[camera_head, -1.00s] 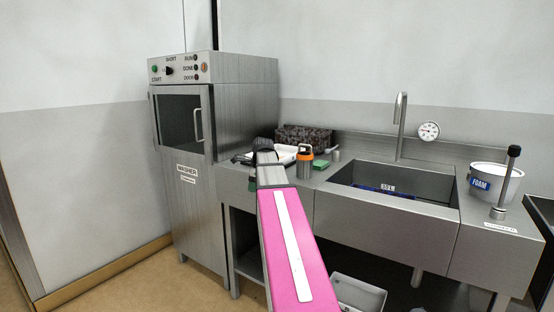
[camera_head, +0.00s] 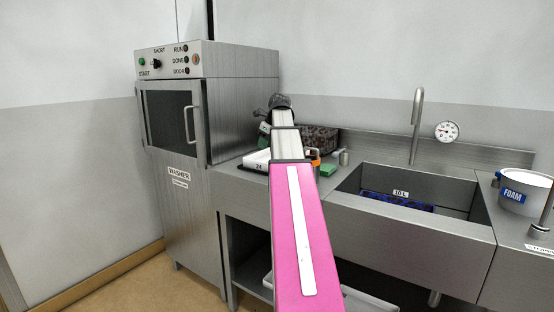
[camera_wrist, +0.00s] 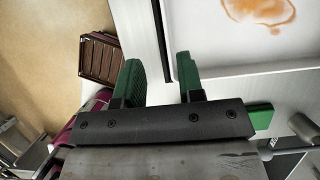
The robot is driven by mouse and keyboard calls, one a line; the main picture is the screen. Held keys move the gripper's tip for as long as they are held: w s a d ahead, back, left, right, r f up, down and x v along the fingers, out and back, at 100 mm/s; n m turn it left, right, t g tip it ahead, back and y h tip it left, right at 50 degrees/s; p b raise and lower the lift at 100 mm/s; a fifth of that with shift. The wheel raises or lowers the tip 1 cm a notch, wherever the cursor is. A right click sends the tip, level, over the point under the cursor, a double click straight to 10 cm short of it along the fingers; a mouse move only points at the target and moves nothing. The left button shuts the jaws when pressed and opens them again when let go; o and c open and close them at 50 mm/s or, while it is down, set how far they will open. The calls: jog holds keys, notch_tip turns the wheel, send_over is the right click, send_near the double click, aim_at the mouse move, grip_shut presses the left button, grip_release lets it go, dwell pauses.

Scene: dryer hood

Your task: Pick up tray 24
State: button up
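A white tray (camera_head: 256,158) lies on the steel counter beside the washer in the head view, with a small label that seems to read 24. My arm partly hides its right side. The wrist view shows a white tray (camera_wrist: 225,45) with a dark rim and an orange-brown stain. My gripper (camera_wrist: 158,78) is open, with its two green fingers apart and nothing held between them. In that picture the tray's edge runs between the fingertips, but I cannot tell the height gap. In the head view my gripper (camera_head: 264,129) shows small above the counter, partly hidden by the wrist.
The washer (camera_head: 175,130) stands left with its door shut. A dark speckled box (camera_head: 320,138), a green sponge (camera_head: 328,170) and an orange-topped bottle (camera_head: 315,155) are right of the tray. The sink (camera_head: 350,190) and a foam tub (camera_head: 522,195) lie further right.

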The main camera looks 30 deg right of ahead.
aim_at(259, 163)
jog(key=x, duration=1)
jog(key=shift+w+d+f, duration=0.15)
jog(key=shift+w+f, duration=0.15)
jog(key=shift+w, duration=0.1)
grip_shut()
